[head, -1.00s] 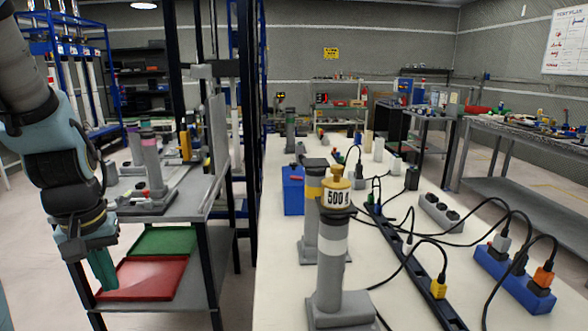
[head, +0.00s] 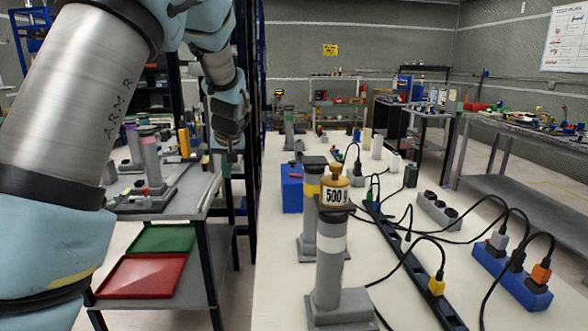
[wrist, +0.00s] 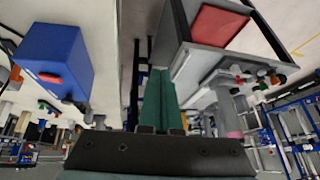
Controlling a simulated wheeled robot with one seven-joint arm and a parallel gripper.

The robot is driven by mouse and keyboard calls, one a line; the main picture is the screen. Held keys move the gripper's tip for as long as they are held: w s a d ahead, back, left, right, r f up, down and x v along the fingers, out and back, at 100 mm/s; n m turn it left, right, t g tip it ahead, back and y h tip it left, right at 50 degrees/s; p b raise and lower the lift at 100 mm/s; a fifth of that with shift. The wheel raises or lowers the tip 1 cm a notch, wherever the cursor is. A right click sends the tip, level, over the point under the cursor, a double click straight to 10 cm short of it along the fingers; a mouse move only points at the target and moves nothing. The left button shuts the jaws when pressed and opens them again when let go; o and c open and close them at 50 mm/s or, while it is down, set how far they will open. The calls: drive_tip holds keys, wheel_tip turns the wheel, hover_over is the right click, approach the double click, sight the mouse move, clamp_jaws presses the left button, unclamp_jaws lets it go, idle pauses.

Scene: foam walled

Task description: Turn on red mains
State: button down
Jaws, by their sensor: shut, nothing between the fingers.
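A blue box (head: 291,192) with a small red lever (head: 295,175) stands at the left edge of the white table; I take this to be the red mains switch. In the wrist view the blue box (wrist: 58,60) is at the upper left, with the red lever (wrist: 50,77) on its face. My gripper (head: 233,157) hangs left of and beyond the box, apart from it. In the wrist view its green fingers (wrist: 160,75) are together and empty. Whether the lever is on or off cannot be told.
A grey post topped by a 500 g weight (head: 335,190) stands on the table in front of the box. A black power strip (head: 405,245) and cables lie to the right. A grey shelf table (head: 200,205) and dark rack posts (head: 250,100) are at left.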

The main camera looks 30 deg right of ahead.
drive_tip(key=s+d+r+m+t+h, duration=0.1)
drive_tip(key=d+r, duration=0.2)
drive_tip(key=d, duration=0.8)
drive_tip(key=s+d+r+m+t+h, duration=0.1)
drive_tip(key=s+d+r, duration=0.1)
drive_tip(key=d, duration=0.9)
drive_tip(key=shift+s+r+t, duration=0.25)
drive_tip(key=shift+r+t, duration=0.15)
drive_tip(key=shift+r, duration=0.1)
